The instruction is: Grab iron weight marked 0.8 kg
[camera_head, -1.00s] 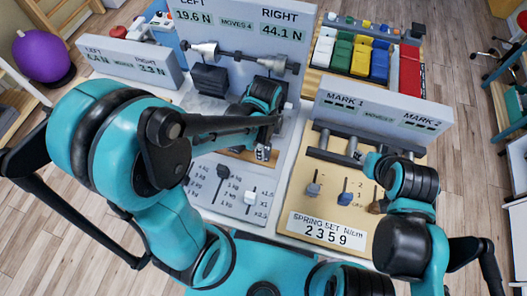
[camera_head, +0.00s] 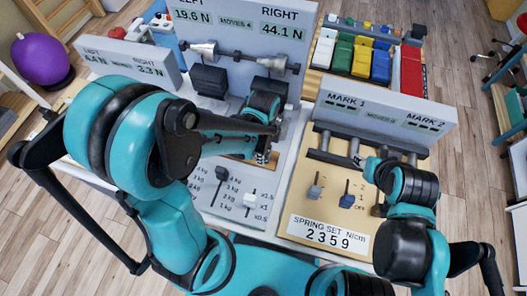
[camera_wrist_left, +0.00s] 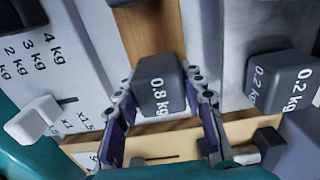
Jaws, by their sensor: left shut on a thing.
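The dark grey iron weight marked 0.8 kg (camera_wrist_left: 160,85) shows in the left wrist view with its white marking facing the camera. My left gripper (camera_wrist_left: 168,110) has one finger on each side of the weight and is shut on it. In the head view my left gripper (camera_head: 263,157) points down over the middle of the left panel, and my forearm and wrist hide most of it. The weight cannot be made out there.
A 0.2 kg weight (camera_wrist_left: 288,82) stands right of the held one. The left panel has a dark slider (camera_head: 221,174) and a white slider (camera_head: 249,200). Behind stands a force display (camera_head: 245,30) with dark blocks hanging before it. The spring board (camera_head: 325,230) lies to the right.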

